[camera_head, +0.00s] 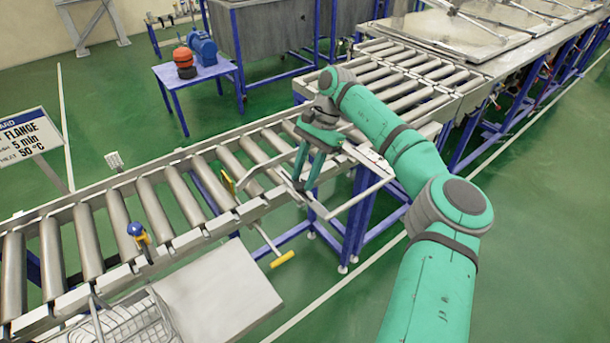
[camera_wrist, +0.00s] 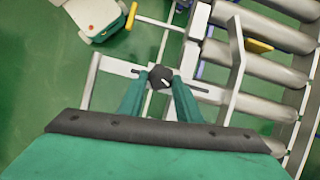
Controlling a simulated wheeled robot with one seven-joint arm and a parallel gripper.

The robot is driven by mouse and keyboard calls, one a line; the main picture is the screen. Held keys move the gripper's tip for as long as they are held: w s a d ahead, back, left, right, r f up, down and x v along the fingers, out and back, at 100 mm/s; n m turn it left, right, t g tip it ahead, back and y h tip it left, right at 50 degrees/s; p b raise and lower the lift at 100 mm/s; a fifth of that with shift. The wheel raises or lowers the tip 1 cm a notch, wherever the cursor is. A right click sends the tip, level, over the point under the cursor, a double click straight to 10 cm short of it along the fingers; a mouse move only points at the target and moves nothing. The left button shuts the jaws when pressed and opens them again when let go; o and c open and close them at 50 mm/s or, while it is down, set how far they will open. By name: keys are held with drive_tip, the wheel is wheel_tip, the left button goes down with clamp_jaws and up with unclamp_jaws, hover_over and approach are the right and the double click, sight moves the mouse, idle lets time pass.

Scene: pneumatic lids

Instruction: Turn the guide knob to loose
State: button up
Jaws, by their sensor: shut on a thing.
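The guide knob (camera_wrist: 160,73) is a small dark faceted knob with a short white mark, in the middle of the wrist view. It sits on a slotted crossbar of the pale guide frame (camera_wrist: 106,65). My gripper (camera_wrist: 160,82) is shut on the knob, with one green finger on each side. In the head view my gripper (camera_head: 303,188) points down at the guide frame beside the roller conveyor. The knob is hard to make out there between the fingertips. The white mark points slantwise; I cannot read a loose or tight label.
The roller conveyor (camera_head: 160,205) runs along the left of the guide frame. A yellow-handled lever (camera_head: 283,260) sticks out near the frame. A blue-topped valve (camera_head: 137,231) stands on the conveyor's near rail. A blue table (camera_head: 196,76) with a motor stands behind. Green floor is clear at right.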

drive_tip(key=shift+n, duration=0.7)
drive_tip(key=shift+w, duration=0.1)
drive_tip(key=o, duration=1)
drive_tip(key=shift+o, duration=0.2)
drive_tip(key=v, duration=1)
drive_tip(key=shift+w+r, duration=0.35)
drive_tip(key=shift+a, duration=0.1)
